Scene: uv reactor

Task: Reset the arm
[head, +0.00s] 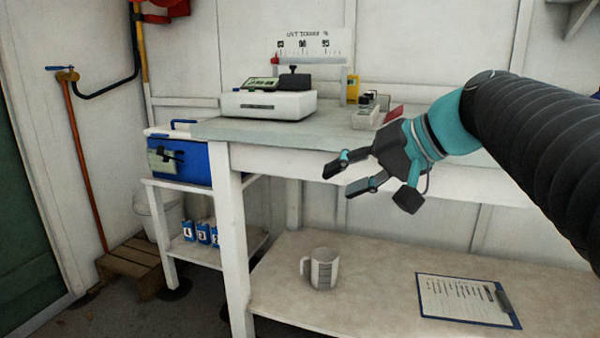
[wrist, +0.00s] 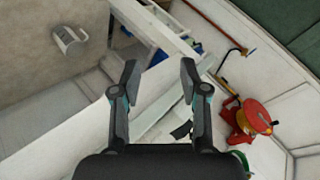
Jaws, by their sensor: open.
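My gripper (head: 336,181) is open and empty, held out in front of the workbench's front edge. Its two dark fingers with teal joints point left in the head view. In the wrist view my gripper (wrist: 158,75) has its fingers spread apart with nothing between them. My arm comes in from the right side of the head view.
The workbench (head: 290,135) bears a white instrument (head: 268,105) and small boxes at its back. A mug (head: 320,268) and a clipboard (head: 468,301) lie on the lower shelf. A blue cooler (head: 183,162) stands left. Pipes (head: 85,165) run along the left wall.

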